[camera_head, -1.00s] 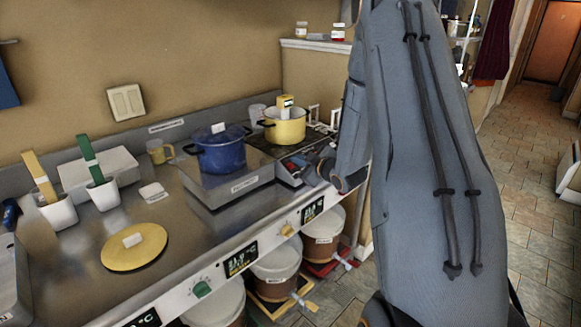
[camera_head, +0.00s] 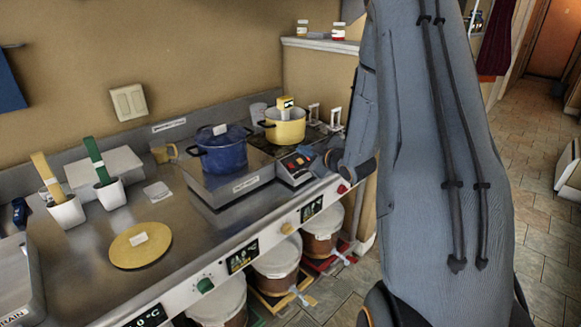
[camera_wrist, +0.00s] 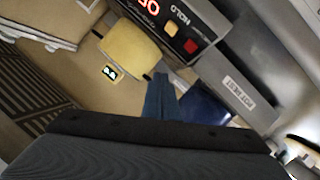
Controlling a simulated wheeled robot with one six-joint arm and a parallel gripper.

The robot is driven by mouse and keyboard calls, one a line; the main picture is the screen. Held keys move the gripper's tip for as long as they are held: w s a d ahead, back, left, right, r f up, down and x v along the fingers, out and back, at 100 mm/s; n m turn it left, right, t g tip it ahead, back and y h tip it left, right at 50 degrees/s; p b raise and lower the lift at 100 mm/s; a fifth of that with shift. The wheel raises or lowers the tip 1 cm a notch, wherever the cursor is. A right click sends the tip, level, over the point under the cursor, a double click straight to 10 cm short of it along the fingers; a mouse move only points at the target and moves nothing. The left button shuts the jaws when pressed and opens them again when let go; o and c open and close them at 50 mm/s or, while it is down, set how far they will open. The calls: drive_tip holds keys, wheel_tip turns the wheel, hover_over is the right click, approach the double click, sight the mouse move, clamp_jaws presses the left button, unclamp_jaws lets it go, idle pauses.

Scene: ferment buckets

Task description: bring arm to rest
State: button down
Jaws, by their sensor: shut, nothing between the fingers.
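My arm (camera_head: 440,150) rises large and grey-blue across the right of the head view. Its wrist (camera_head: 355,160) is bent down beside the front right end of the counter. My gripper (camera_wrist: 160,97) shows in the wrist view as blue-grey fingers, shut and empty. In the head view the gripper is small and partly hidden, just right of the control panel (camera_head: 296,166). In the wrist view that panel (camera_wrist: 170,22) shows a lit red display and coloured buttons. I cannot tell how far the fingers are from it.
A blue pot (camera_head: 222,153) stands on a raised steel slab, with a yellow pot (camera_head: 285,125) behind it. A yellow round lid (camera_head: 141,245) lies on the counter. Several buckets (camera_head: 277,258) stand below.

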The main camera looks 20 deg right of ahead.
idle(0.4)
drive_tip(key=s+a+f+m+g+b, duration=0.1)
drive_tip(key=s+a+m+g, duration=0.1)
drive_tip(key=s+a+g, duration=0.2)
drive_tip(key=s+a+f+m+g+h+b, duration=0.1)
drive_tip(key=s+a+g, duration=0.4)
drive_tip(key=s+a, duration=0.5)
drive_tip(key=s+a+f+m+g+b, duration=0.2)
drive_tip(key=s+a+m+g+b, duration=0.1)
drive_tip(key=s, duration=1.3)
drive_tip(key=a+m+g, duration=0.1)
drive_tip(key=a+m, duration=0.1)
drive_tip(key=a, duration=0.1)
drive_tip(key=shift+a+f+h, duration=0.3)
drive_tip(key=shift+a+f, duration=0.1)
